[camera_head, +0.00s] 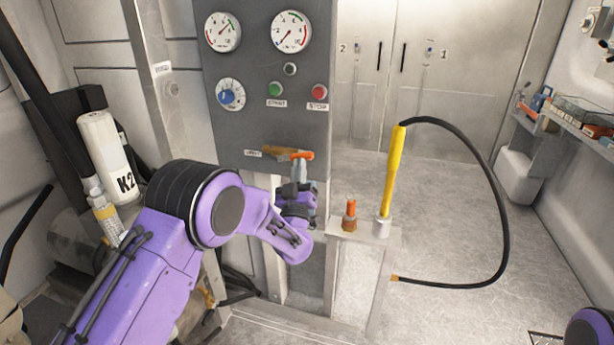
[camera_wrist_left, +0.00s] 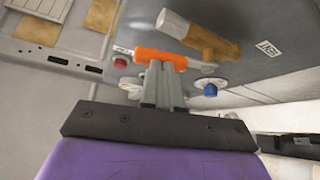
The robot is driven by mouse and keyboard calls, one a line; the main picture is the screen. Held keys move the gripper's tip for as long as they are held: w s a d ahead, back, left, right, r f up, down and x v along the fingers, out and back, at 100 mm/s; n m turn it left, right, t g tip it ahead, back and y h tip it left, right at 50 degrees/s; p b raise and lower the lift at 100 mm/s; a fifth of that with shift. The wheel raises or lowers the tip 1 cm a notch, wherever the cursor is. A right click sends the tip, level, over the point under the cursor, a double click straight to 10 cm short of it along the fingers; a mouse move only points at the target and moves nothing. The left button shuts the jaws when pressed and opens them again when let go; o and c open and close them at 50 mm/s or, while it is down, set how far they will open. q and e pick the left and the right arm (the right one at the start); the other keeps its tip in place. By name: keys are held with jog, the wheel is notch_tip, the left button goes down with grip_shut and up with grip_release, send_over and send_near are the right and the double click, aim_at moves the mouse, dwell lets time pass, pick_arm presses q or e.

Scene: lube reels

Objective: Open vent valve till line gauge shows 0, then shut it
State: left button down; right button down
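The vent valve has a brass body (camera_head: 283,151) and an orange handle (camera_head: 302,155), low on the grey panel beside a small label. In the left wrist view the orange handle (camera_wrist_left: 160,58) runs crosswise at my fingertips, with the brass body (camera_wrist_left: 208,38) behind. My left gripper (camera_head: 299,170) has its fingers close together, tips at or touching the handle; the handle does not appear clamped between them. The left gauge (camera_head: 222,32) has its needle up and right; the right gauge (camera_head: 291,32) has its needle down and left. Gauge names are unreadable. My right gripper is out of view.
The panel carries a blue knob (camera_head: 227,96), a green start button (camera_head: 275,89) and a red stop button (camera_head: 319,91). A pedestal (camera_head: 362,270) at right holds a yellow wand (camera_head: 394,170) with a black hose. Open floor lies further right.

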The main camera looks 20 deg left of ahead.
pick_arm(q)
jog(key=a+r+n+g+y+p, duration=0.4)
jog(key=n+g, duration=0.5)
jog(key=n, duration=0.9)
notch_tip(320, 180, up, 2)
jog(key=shift+a+r+p, duration=0.15)
jog(key=shift+a+p, duration=0.1)
jog(key=shift+p, duration=0.7)
